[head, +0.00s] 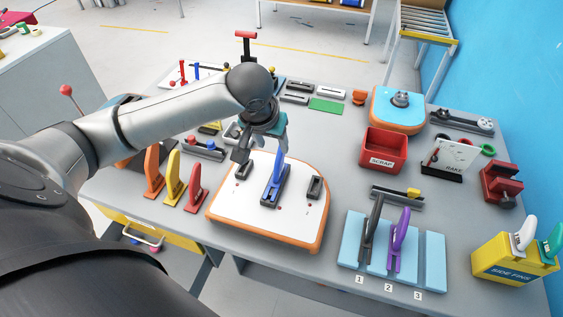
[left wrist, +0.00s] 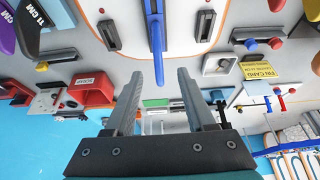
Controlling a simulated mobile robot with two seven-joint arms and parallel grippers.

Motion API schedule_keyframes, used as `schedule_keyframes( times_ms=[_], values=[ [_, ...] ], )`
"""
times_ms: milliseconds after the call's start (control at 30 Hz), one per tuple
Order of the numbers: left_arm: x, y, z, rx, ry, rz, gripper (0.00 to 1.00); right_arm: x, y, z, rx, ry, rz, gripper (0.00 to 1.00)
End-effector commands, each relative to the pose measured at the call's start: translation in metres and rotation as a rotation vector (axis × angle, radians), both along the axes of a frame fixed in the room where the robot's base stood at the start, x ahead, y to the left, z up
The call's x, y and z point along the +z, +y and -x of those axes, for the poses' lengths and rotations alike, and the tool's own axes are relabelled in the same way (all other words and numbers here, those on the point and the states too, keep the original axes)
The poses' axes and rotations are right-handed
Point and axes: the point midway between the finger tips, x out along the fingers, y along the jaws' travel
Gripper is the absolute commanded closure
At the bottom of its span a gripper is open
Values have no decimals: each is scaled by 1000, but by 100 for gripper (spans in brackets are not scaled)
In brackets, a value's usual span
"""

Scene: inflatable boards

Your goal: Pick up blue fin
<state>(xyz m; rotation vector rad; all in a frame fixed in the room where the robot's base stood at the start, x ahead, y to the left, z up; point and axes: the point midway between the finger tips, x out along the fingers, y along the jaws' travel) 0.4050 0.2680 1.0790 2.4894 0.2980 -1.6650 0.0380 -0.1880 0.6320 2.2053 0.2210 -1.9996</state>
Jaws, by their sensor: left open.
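The blue fin (head: 278,175) stands upright in a dark blue-grey base in the middle of the white board with orange edge (head: 225,205). In the left wrist view the blue fin (left wrist: 157,35) comes down from the top, its tip between the two fingers in the picture. My left gripper (head: 262,150) is open and empty, just above and beside the fin's top. Its fingers (left wrist: 159,80) are spread apart in the wrist view. I cannot tell whether they touch the fin. My right gripper is not in view.
Orange, yellow and red fins (head: 173,180) stand left of the board. A black fin (head: 371,230) and a purple fin (head: 398,240) stand on light blue pads to the right. A red scrap bin (head: 383,150) and a yellow side-fins box (head: 512,262) are farther right.

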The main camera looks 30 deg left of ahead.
Motion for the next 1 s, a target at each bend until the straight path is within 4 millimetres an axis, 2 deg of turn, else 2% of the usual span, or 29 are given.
schedule_keyframes(
  times_ms=[33,100,300,600,833,1000],
  values=[
    [-14,0,-4,2,5,2,45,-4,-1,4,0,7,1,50],
    [-28,2,-9,0,4,1,45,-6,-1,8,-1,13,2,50],
    [-59,5,-23,-1,1,1,45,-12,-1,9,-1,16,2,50],
    [-77,6,-31,-3,0,0,45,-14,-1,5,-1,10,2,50],
    [-105,6,-42,-3,0,0,45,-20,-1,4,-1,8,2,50],
    [-118,8,-48,-4,-1,0,45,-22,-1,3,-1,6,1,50]
  ],
)
